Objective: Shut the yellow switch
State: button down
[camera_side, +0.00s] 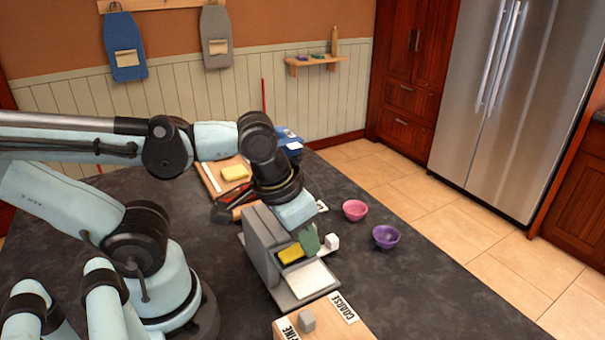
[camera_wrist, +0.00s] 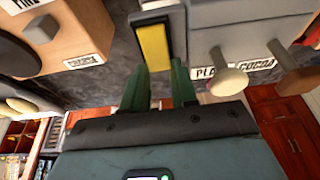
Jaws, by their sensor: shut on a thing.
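The yellow switch (camera_side: 291,253) sits in a dark recess on the front of a grey upright device (camera_side: 262,250). In the wrist view the yellow switch (camera_wrist: 154,52) is a long yellow bar straight ahead of my fingers. My gripper (camera_side: 307,241) comes down from above at the device's front, its green fingertip touching or very near the switch. In the wrist view my gripper (camera_wrist: 159,76) has its two green fingers a little apart, one at each side of the bar's near end. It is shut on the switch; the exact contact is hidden.
A wooden block (camera_side: 345,328) marked FINE and COARSE carries a grey knob (camera_side: 308,321) in front. A pink bowl (camera_side: 354,210) and a purple bowl (camera_side: 385,237) stand to the right. A tan board (camera_side: 213,178) with a yellow sponge (camera_side: 235,173) lies behind.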

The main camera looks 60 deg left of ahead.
aim_at(294, 250)
jog(key=c, duration=1.2)
grip_release()
jog(key=shift+o, duration=0.2)
jog(key=shift+v, duration=3.75)
jog(key=shift+w+f, duration=0.2)
jog(key=shift+w, duration=0.15)
jog(key=w+a+f+t, duration=0.3)
jog(key=w+a+f, duration=0.1)
jog(key=w, duration=0.3)
jog(key=shift+w+a+f, duration=0.2)
jog(key=shift+w+f, duration=0.2)
jog(key=shift+f, duration=0.05)
